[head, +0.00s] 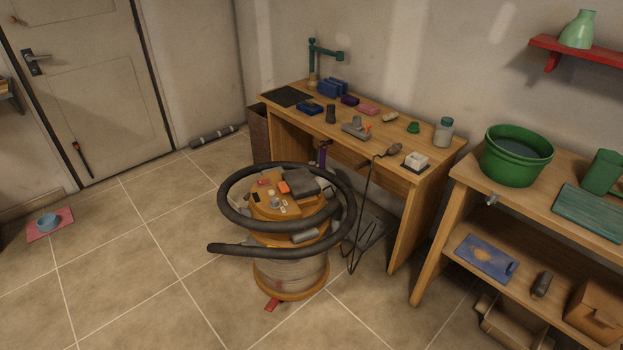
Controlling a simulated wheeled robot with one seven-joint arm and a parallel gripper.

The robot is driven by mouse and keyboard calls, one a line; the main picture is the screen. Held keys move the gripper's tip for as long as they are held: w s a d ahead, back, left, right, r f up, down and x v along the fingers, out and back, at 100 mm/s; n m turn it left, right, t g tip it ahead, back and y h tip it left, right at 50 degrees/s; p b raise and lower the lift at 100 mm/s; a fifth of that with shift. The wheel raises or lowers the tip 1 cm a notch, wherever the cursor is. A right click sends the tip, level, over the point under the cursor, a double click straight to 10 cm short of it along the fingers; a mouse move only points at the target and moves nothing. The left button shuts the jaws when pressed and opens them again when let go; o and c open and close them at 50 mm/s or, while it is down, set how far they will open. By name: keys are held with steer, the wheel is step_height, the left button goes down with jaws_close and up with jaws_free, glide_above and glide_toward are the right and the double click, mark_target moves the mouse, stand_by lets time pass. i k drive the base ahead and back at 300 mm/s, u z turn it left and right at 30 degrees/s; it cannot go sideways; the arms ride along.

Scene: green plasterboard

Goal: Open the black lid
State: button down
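No thing in the head view is plainly a separate black lid. The closest is a dark grey, box-like cover (303,183) on top of an orange shop vacuum (290,270) on the floor, and it looks closed. A black hose (232,249) coils around the vacuum's top and passes close to this cover. A flat black panel (287,96) also lies at the left end of the wooden workbench; I cannot tell whether it is a lid. My gripper is not in view.
The workbench (440,170) holds several small items. A second bench at right holds a green bucket (516,155). A thin black stand (364,235) is right of the vacuum. A blue bowl (47,220) sits on a pink mat at left.

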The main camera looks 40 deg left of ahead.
mark_target(301, 183)
steer(key=k, duration=0.1)
steer(key=u, duration=1.9)
steer(key=i, duration=1.65)
steer(key=z, duration=0.05)
steer(key=k, duration=0.5)
steer(key=u, duration=0.55)
steer(key=i, duration=1)
steer(key=z, duration=0.15)
